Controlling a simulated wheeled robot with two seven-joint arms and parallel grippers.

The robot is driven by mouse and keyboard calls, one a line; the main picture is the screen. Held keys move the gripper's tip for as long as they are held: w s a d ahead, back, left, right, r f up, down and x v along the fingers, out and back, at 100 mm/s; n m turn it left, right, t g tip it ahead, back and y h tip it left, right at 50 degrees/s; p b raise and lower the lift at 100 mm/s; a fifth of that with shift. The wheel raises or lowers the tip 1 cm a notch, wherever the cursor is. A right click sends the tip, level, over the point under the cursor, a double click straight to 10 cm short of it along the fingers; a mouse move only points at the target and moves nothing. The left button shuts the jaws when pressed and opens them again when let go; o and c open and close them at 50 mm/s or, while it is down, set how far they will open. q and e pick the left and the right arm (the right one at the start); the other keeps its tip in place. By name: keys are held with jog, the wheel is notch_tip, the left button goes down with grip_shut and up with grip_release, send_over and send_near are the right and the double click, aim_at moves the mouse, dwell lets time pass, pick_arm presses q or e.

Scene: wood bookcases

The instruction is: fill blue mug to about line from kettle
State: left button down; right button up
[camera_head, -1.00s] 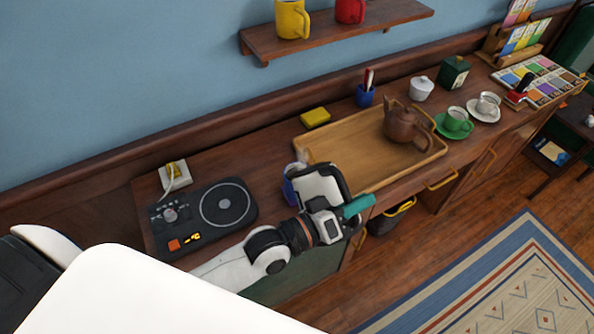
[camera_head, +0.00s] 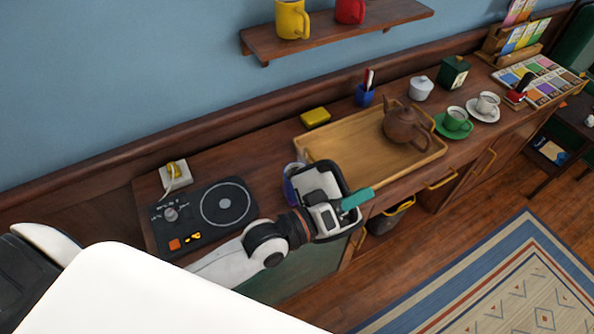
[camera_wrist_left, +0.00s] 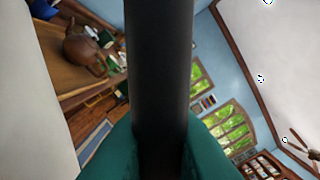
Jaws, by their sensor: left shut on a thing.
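My left gripper (camera_head: 350,202) has teal finger pads and is shut on a black upright handle (camera_wrist_left: 160,80), which fills the middle of the left wrist view. The handle appears to belong to the kettle, whose pale, black-edged body (camera_head: 318,180) shows beside the gripper in the head view. The blue mug (camera_head: 290,186) stands on the counter just left of the kettle and tray, mostly hidden behind the kettle and gripper. Its line, the water level and the kettle's spout cannot be made out. My right gripper is not in view.
A wooden tray (camera_head: 322,150) with a brown teapot (camera_head: 404,128) lies right of the mug. A black hotplate or kettle base (camera_head: 190,222) is at left. A shelf (camera_head: 335,32) hangs above.

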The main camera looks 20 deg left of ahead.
pick_arm(q)
jog(key=shift+w+a+r+n+p, duration=0.2)
jog(key=shift+w+a+r+n, duration=0.15)
jog(key=shift+r, duration=0.3)
jog(key=shift+w+a+r+n+p, duration=0.2)
jog(key=shift+a+r+n, duration=0.25)
jog(key=shift+r, duration=0.2)
dwell(3.5)
jog(key=shift+w+a+r+p, duration=0.2)
jog(key=shift+r+p, duration=0.1)
jog(key=shift+p, duration=0.05)
dwell(1.1)
